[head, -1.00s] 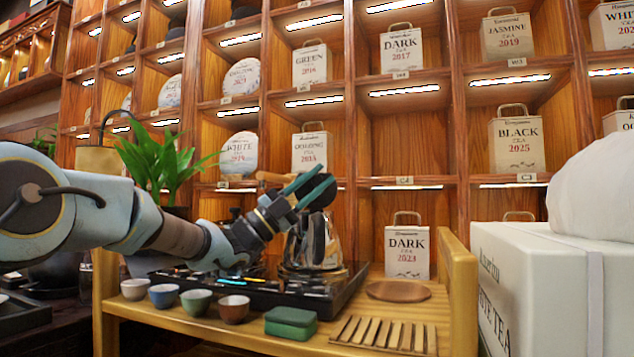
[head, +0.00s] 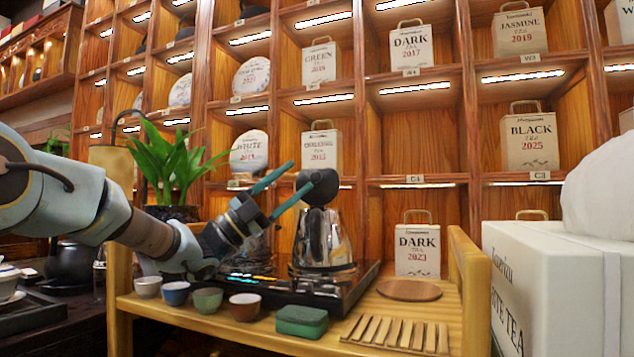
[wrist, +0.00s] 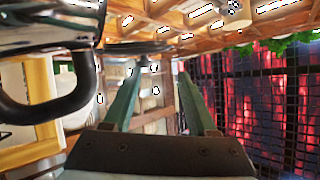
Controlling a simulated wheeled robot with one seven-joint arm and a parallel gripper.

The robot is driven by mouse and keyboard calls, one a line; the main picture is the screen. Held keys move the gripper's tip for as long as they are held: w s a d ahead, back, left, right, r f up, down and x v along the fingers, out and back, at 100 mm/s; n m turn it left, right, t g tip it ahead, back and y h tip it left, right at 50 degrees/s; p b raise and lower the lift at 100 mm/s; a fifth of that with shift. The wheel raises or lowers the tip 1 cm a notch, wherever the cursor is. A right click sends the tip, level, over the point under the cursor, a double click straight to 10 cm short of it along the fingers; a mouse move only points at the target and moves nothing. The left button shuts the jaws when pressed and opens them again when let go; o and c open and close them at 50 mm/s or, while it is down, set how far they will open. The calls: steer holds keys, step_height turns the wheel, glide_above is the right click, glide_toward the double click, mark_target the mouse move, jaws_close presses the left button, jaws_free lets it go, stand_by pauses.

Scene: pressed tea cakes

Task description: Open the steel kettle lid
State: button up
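The steel kettle (head: 323,243) stands on the black tea tray (head: 357,290), at the middle of the head view. Its black round lid (head: 320,186) stands up above the body and looks tilted open. In the wrist view the kettle's shiny side (wrist: 45,25) and black handle (wrist: 85,88) fill the left. My gripper (head: 296,177) is just left of the lid, its two green fingers spread with nothing between them. The wrist view also shows the fingers (wrist: 160,76) apart and empty. Whether a fingertip touches the lid is not clear.
Several small cups (head: 208,300) line the stand's front edge, beside a green box (head: 302,320) and a slatted wooden rack (head: 395,333). A round wooden board (head: 409,290) lies right of the tray. A large white box (head: 550,280) stands at the right. A potted plant (head: 172,165) is behind my arm.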

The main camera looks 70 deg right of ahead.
steer(key=w+a, duration=0.1)
steer(key=w, duration=0.1)
steer(key=w+a, duration=0.2)
steer(key=shift+w, duration=0.25)
stand_by(0.3)
